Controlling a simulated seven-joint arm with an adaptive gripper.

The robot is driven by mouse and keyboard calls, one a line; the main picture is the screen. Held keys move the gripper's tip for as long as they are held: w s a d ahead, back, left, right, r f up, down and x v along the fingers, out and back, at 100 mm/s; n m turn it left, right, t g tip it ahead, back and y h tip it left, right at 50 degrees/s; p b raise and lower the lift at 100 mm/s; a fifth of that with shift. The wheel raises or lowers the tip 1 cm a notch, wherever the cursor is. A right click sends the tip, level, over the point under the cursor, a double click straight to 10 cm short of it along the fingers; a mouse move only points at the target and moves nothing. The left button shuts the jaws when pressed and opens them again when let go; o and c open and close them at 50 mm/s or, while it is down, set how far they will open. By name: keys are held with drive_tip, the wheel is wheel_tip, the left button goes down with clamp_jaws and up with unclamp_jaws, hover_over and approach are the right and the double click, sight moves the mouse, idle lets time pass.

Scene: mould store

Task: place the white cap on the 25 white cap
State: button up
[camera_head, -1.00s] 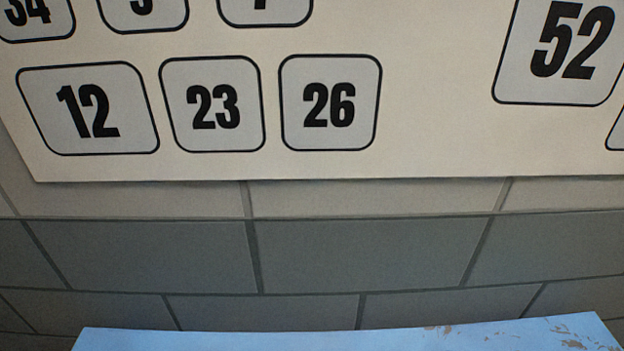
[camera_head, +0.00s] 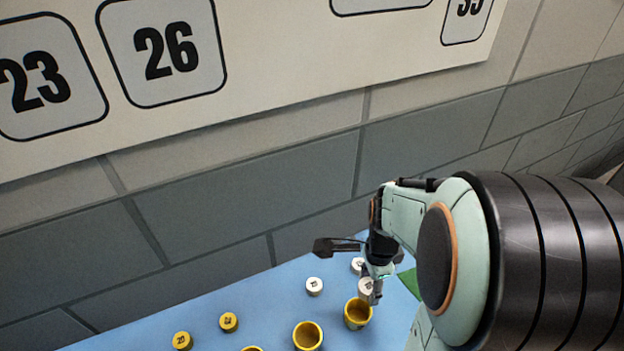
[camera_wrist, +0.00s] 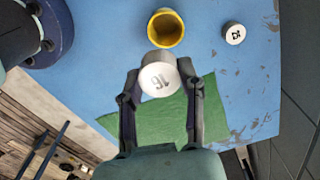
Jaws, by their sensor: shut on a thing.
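My gripper (camera_wrist: 160,95) is shut on a white cap (camera_wrist: 160,78) with a dark number that looks like 16. In the head view the held white cap (camera_head: 366,288) is at the fingertips, over the table's right part. Another white cap (camera_wrist: 235,33) with a dark number, perhaps 25, stands apart from it at the upper right of the wrist view. In the head view one white cap (camera_head: 315,286) stands left of my gripper and another (camera_head: 357,265) just behind it. I cannot tell which of these the wrist view shows.
A yellow open cup (camera_head: 357,313) is close to the held cap and also shows in the wrist view (camera_wrist: 153,34). Another yellow cup (camera_head: 307,336) and yellow caps (camera_head: 228,322) are further left. A green patch (camera_wrist: 150,122) lies on the blue table (camera_wrist: 90,75). A wall rises behind.

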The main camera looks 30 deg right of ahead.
drive_tip(key=w+d+f, duration=0.4)
drive_tip(key=w+d, duration=0.1)
drive_tip(key=w, duration=0.2)
hover_over(360, 263)
drive_tip(key=f, duration=0.5)
drive_tip(key=shift+s+a, duration=0.2)
drive_tip(key=shift+s, duration=0.15)
drive_tip(key=shift+w+d+f, duration=0.1)
drive_tip(key=shift+w+f, duration=0.05)
drive_tip(key=shift+f, duration=0.85)
drive_tip(key=shift+w+d+f, duration=0.1)
drive_tip(key=shift+w+f, duration=0.05)
drive_tip(key=shift+f, duration=0.8)
drive_tip(key=shift+f, duration=0.1)
drive_tip(key=o, duration=0.8)
